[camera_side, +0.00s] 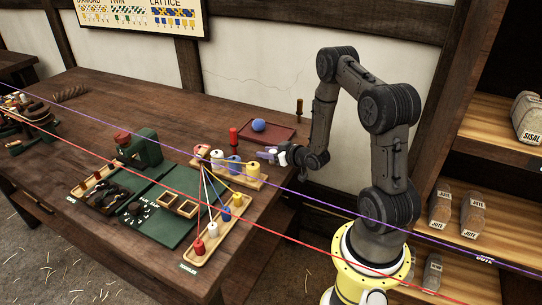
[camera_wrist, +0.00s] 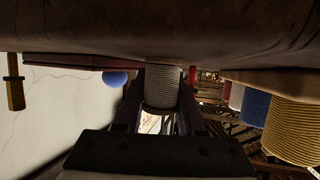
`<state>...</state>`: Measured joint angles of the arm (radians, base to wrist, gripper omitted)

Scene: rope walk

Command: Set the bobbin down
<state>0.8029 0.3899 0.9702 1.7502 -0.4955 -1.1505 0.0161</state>
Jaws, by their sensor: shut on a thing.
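A pale grey bobbin (camera_wrist: 162,88), wound with cord, is between the two fingers of my gripper (camera_wrist: 160,115) in the wrist view. The gripper is shut on it. In the side view my gripper (camera_side: 272,154) is low over the right end of the table, between the bobbin rack and the red tray. The bobbin's end is close to the table surface; I cannot tell whether it touches. The fingers hide its sides. A wooden rack (camera_side: 263,182) holds yellow, white and blue bobbins, with the near yellow one (camera_side: 252,170) closest to my gripper.
A dark red tray (camera_side: 285,134) with a blue ball (camera_side: 259,125) lies behind my gripper, and a red peg (camera_side: 233,136) stands beside it. A front rack (camera_side: 205,247) holds more bobbins. Purple and red lines (camera_side: 310,197) cross the side view.

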